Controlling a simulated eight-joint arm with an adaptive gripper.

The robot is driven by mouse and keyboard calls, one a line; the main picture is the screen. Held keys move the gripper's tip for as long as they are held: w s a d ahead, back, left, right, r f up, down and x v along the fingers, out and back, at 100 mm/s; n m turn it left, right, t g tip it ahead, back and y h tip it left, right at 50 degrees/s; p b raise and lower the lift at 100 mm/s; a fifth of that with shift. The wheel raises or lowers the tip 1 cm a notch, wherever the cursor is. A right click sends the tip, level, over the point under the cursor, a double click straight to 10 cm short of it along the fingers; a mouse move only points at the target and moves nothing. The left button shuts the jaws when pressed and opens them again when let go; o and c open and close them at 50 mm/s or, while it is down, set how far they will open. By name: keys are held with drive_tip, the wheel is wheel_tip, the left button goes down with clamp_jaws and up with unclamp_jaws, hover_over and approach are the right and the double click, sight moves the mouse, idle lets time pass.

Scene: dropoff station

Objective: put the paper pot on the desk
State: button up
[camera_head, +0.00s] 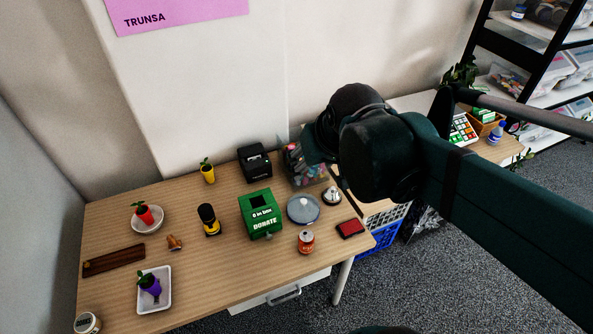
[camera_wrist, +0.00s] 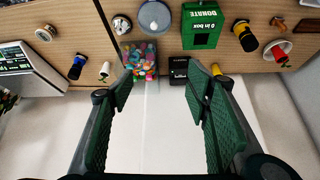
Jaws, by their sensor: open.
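No pot is clearly marked as paper. A small pale pot with a plant (camera_wrist: 104,70) shows at the left in the wrist view; I cannot tell its material. On the wooden desk (camera_head: 205,285) are a yellow pot (camera_head: 208,174), a red pot (camera_head: 145,216) on a white plate (camera_head: 160,225), and a purple pot (camera_head: 149,285) in a white tray (camera_head: 165,303). My gripper (camera_wrist: 160,88) is open, with nothing between its two green-padded fingers. It is above the back edge of the desk, near the clear box; my arm mostly hides it in the head view.
A green donation box (camera_head: 262,215), a black box (camera_head: 254,162), a clear box of colourful items (camera_head: 300,168), a round dish (camera_head: 303,209), a bell (camera_head: 331,196) and a can (camera_head: 306,241) crowd the desk's right half. A register (camera_head: 462,131) stands on the farther desk.

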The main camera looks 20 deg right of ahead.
drive_tip(key=s+a+f+n+t, duration=0.1)
drive_tip(key=s+a, duration=0.3)
drive_tip(key=shift+s+a+y, duration=0.2)
drive_tip(key=shift+a+y, duration=0.1)
